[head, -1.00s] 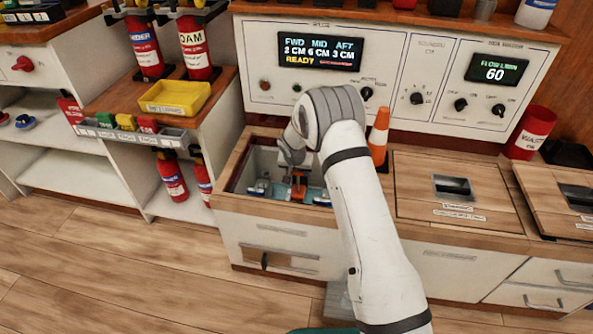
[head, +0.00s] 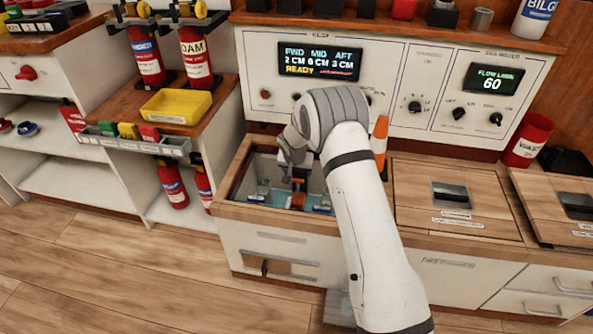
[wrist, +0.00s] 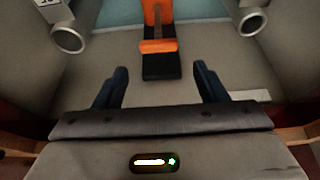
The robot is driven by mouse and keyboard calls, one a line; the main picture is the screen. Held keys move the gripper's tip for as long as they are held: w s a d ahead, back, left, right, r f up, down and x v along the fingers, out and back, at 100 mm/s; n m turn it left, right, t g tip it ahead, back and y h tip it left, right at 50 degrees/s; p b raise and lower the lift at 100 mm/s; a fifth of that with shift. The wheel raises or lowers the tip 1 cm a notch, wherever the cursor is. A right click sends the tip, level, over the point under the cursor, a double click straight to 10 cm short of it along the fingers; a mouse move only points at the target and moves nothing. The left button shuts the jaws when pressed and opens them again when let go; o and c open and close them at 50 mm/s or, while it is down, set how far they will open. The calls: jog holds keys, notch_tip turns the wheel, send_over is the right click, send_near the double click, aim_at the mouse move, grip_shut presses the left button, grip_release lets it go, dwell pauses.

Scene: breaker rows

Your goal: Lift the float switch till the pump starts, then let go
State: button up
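The float switch (wrist: 159,32) shows in the wrist view as an orange arm on a black base, ahead of my gripper and centred between its fingers. In the head view its orange part (head: 298,192) sits inside the open bilge well (head: 232,190), partly hidden by my gripper. In the head view my gripper (head: 298,176) reaches down into the well over the switch. The display (head: 319,62) reads FWD 2 CM, MID 6 CM, AFT 3 CM and READY.
The well's wooden rim and grey inner walls stand close around my gripper. Two pipe ends (wrist: 69,40) flank the switch. An orange cone (head: 380,138) stands right of my arm. A closed hatch (head: 450,220) lies further right, and a yellow tray (head: 176,106) at left.

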jog(key=p+v, duration=0.2)
jog(key=v, duration=0.5)
jog(key=shift+r+p, duration=0.4)
jog(key=shift+s, duration=0.1)
